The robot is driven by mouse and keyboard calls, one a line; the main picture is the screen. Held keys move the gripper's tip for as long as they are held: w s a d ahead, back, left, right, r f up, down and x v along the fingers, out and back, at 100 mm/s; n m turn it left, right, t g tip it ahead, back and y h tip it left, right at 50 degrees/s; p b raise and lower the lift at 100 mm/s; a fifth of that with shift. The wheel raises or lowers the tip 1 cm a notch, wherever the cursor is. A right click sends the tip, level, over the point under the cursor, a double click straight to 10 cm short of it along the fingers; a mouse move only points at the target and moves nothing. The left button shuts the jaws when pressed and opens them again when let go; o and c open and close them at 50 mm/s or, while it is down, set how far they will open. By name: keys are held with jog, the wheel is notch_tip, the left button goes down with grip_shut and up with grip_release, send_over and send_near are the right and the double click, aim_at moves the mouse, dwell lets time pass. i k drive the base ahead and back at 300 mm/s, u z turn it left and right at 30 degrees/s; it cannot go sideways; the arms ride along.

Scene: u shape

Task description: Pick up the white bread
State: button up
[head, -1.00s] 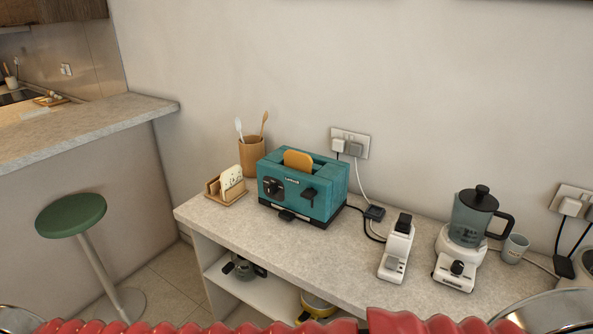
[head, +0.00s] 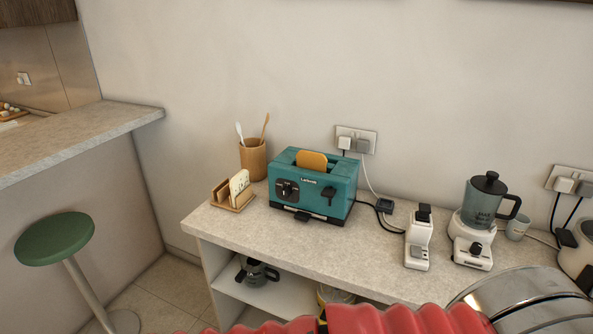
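A pale slice-shaped piece (head: 239,183) with small dark marks stands upright in a small wooden rack (head: 222,198) on the counter, left of the toaster. It is the whitest bread-like thing in view; I cannot tell for sure that it is bread. A golden-tan bread slice (head: 311,160) sticks up out of a slot of the teal toaster (head: 318,181). My gripper is not in view. Red ridged parts and a shiny metal part along the bottom edge look like my own body and hide the counter's near right portion.
The pale counter (head: 290,235) has clear room in front of the toaster. A wooden utensil cup (head: 253,160) stands behind the rack. A small white appliance (head: 417,240), blender (head: 482,215) and mug (head: 517,227) stand right. A green stool (head: 54,238) stands left.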

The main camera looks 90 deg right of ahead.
aim_at(318, 161)
jog(key=u, duration=0.1)
jog(key=i, duration=1.2)
jog(key=z, duration=3.3)
jog(key=i, duration=0.25)
jog(key=z, duration=0.1)
